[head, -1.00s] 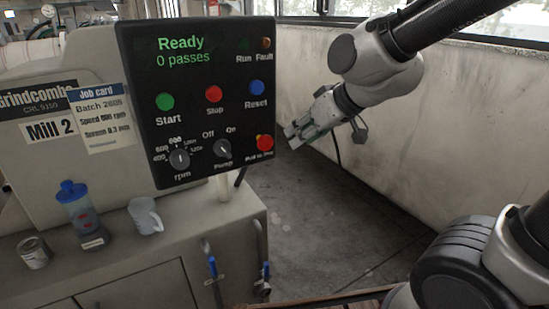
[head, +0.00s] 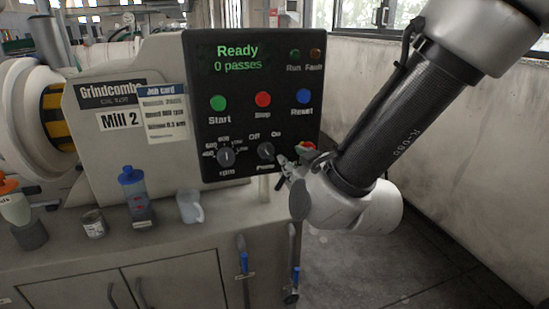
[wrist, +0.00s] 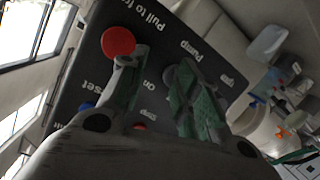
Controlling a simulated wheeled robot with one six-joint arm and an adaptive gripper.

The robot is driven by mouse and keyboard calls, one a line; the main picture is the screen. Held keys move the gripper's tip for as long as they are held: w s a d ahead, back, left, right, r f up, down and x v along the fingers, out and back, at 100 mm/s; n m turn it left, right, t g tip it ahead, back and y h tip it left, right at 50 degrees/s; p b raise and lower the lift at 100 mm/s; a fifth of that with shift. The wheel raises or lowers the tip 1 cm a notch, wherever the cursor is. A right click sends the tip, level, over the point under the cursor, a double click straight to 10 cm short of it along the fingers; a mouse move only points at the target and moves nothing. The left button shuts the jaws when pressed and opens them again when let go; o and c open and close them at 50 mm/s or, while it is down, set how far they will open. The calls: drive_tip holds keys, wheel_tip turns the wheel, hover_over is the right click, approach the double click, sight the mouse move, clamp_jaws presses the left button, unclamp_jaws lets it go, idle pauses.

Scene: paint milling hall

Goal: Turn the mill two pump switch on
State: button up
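The mill two control panel (head: 240,120) is black and reads "Ready, 0 passes". Its pump switch (head: 266,151) is a dark rotary knob below the Off and On marks; its pointer appears to lean toward Off. My gripper (head: 283,168) is just right of the knob in the head view, partly hidden by my wrist. In the wrist view my gripper (wrist: 158,70) is open, with green-padded fingers spread in front of the panel. The knob (wrist: 169,78) shows close to the right fingertip, which partly covers it; contact cannot be told.
The red pull-to-run button (wrist: 118,42) is by the left fingertip in the wrist view. The rpm knob (head: 226,156) is left of the pump switch. A blue-capped bottle (head: 133,190), a jug (head: 190,206) and a can (head: 94,224) stand on the ledge below.

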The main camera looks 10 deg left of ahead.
sight(268, 155)
drive_tip(key=s+a+n+t, duration=0.2)
drive_tip(key=s+a+t, duration=0.1)
drive_tip(key=s, duration=0.2)
drive_tip(key=shift+y, duration=0.3)
drive_tip(key=x, duration=0.7)
drive_tip(key=shift+w+f, duration=0.2)
drive_tip(key=shift+f, duration=0.05)
clamp_jaws()
